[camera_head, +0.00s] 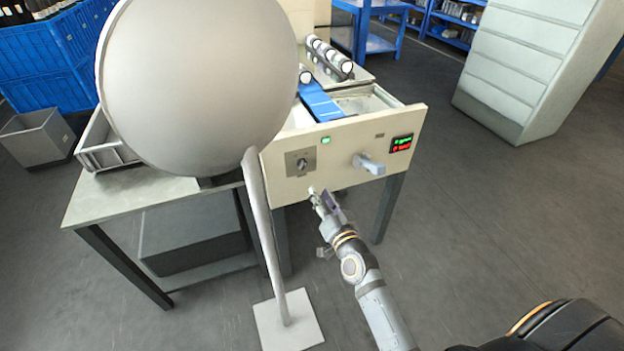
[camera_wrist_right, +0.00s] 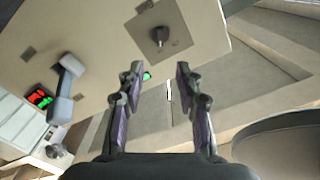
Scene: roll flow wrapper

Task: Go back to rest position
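My right gripper (camera_head: 321,195) is in front of the cream machine panel (camera_head: 345,148), just below its lower edge in the head view. In the right wrist view its two fingers (camera_wrist_right: 158,76) are apart with nothing between them. The panel carries a black knob on a grey plate (camera_head: 300,162), a lit green button (camera_head: 326,140), a grey-blue lever handle (camera_head: 369,165) and a small display with green and red text (camera_head: 402,143). The gripper looks clear of all of these. My left gripper is not in view.
A big grey disc (camera_head: 195,80) on a pole with a square base (camera_head: 289,322) blocks part of the table (camera_head: 135,195). Blue crates (camera_head: 50,60) and a grey bin (camera_head: 38,138) stand at left. A pale cabinet (camera_head: 530,65) stands back right. The floor at right is clear.

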